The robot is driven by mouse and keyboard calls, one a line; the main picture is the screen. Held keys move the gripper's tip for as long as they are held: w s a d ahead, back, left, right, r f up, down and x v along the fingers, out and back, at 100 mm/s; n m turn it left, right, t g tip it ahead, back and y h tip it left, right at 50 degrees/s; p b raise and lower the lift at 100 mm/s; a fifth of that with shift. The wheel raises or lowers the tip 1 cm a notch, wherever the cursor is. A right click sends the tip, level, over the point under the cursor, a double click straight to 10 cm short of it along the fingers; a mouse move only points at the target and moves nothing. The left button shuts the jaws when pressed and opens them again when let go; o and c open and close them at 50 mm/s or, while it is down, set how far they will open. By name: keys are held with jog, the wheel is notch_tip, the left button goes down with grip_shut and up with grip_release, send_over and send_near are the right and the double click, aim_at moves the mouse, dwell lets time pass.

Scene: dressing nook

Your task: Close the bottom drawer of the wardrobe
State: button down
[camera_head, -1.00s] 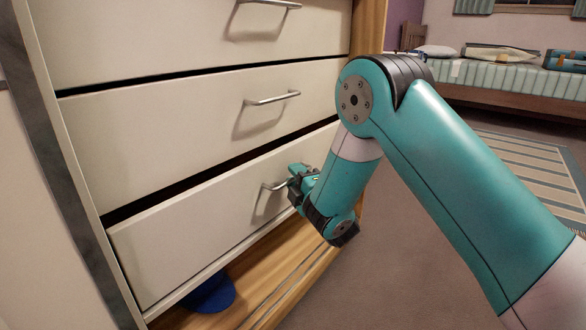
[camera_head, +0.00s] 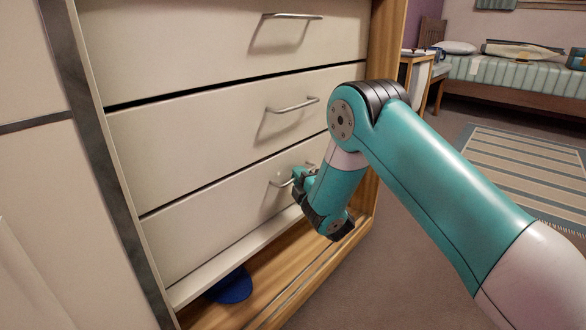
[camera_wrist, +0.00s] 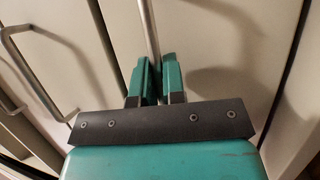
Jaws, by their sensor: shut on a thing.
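The wardrobe's bottom drawer (camera_head: 215,228) is a cream front below two matching drawers. It looks about flush with them, with only a thin dark line above it. My gripper (camera_head: 299,182) is at the right part of this drawer, shut on its metal bar handle (camera_head: 281,184). In the wrist view the handle (camera_wrist: 148,28) runs up from between the two teal fingers of my gripper (camera_wrist: 157,77).
The middle drawer (camera_head: 200,130) is shut. A blue round object (camera_head: 232,287) lies on the wooden wardrobe floor (camera_head: 290,277) under the drawers. A bed (camera_head: 510,72) and a striped rug (camera_head: 520,165) are at the right, with open floor before them.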

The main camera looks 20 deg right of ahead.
jog(key=shift+w+r, duration=0.15)
jog(key=shift+r, duration=0.1)
jog(key=c, duration=1.2)
grip_release()
jog(key=shift+f, duration=0.1)
jog(key=shift+c, duration=0.2)
jog(key=shift+f, duration=0.1)
jog(key=shift+s+f+b, duration=0.25)
jog(key=shift+s+b, duration=0.15)
jog(key=shift+b, duration=0.6)
jog(key=b+v, duration=0.2)
jog(key=v, duration=1.4)
jog(key=shift+s+r, duration=0.25)
jog(key=shift+s, duration=0.1)
